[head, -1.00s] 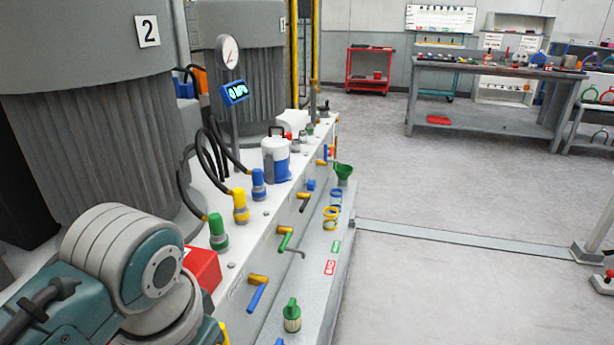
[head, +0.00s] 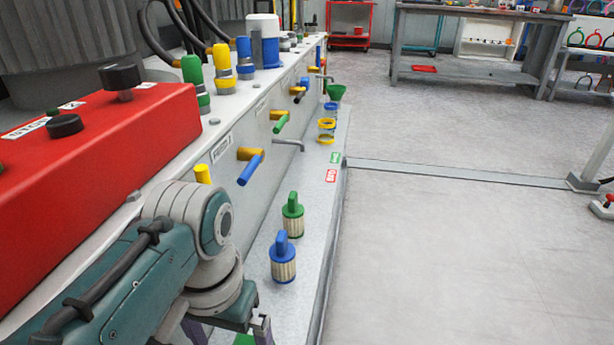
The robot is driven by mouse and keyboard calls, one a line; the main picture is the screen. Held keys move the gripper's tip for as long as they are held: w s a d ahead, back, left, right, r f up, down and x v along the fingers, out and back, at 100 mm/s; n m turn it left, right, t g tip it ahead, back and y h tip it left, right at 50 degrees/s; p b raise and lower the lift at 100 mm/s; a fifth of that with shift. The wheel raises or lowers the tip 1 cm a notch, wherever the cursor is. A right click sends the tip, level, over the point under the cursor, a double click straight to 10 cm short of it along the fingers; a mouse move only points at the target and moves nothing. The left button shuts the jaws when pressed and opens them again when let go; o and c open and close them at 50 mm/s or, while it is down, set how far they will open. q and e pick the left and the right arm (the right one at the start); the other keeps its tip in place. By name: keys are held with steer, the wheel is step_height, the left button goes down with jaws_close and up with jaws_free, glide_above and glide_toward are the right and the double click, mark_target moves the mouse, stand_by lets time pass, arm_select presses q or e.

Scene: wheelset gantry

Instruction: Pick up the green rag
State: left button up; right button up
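My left arm comes in from the lower left, and its gripper (head: 230,325) points down at the bottom edge of the head view. Its two fingers stand apart, with their tips cut off by the frame. A small green patch (head: 244,340) shows between the fingers at the very bottom edge. It may be the green rag, but too little of it shows to be sure. No other rag is visible. My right gripper is not in view.
A blue-topped filter (head: 283,262) and a green-topped filter (head: 293,218) stand on the ledge just beyond my gripper. A blue-handled valve (head: 250,168) juts from the wall above. A red box (head: 95,165) is at left.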

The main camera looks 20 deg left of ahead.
mark_target(240, 339)
arm_select(q)
steer(key=f+b, duration=0.1)
steer(key=f, duration=0.1)
steer(key=f+b, duration=0.2)
steer(key=f, duration=0.1)
steer(key=f+b, duration=0.1)
steer(key=f, duration=0.1)
steer(key=shift+d+f+b, duration=0.2)
steer(key=shift+d+b, duration=0.1)
steer(key=shift+r, duration=0.1)
steer(key=c, duration=1.3)
